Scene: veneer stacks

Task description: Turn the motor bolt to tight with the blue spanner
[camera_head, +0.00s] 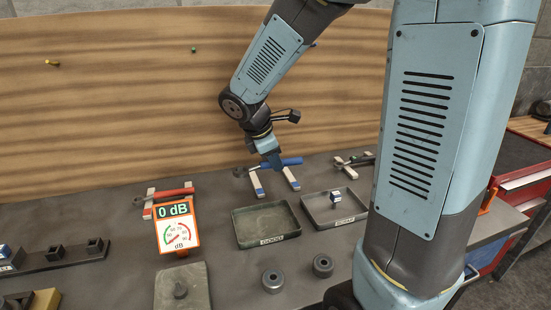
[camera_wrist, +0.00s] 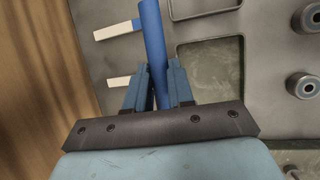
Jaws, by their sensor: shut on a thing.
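The blue spanner (camera_head: 292,161) lies across two pale rests (camera_head: 257,183) near the back of the bench. My gripper (camera_head: 274,164) points down at it and is shut on its handle. In the wrist view the blue handle (camera_wrist: 152,35) runs up between the two fingers (camera_wrist: 153,80), with the pale rest ends beside it. I cannot tell whether it touches the rests.
A red-handled spanner (camera_head: 174,194) lies behind a dial sign reading 0 dB (camera_head: 177,228). A dark-handled spanner (camera_head: 361,160) lies to the right. Two shallow trays (camera_head: 243,240) (camera_head: 312,224) and two metal cylinders (camera_head: 272,280) (camera_head: 323,265) stand in front. A wooden panel (camera_head: 120,110) rises behind.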

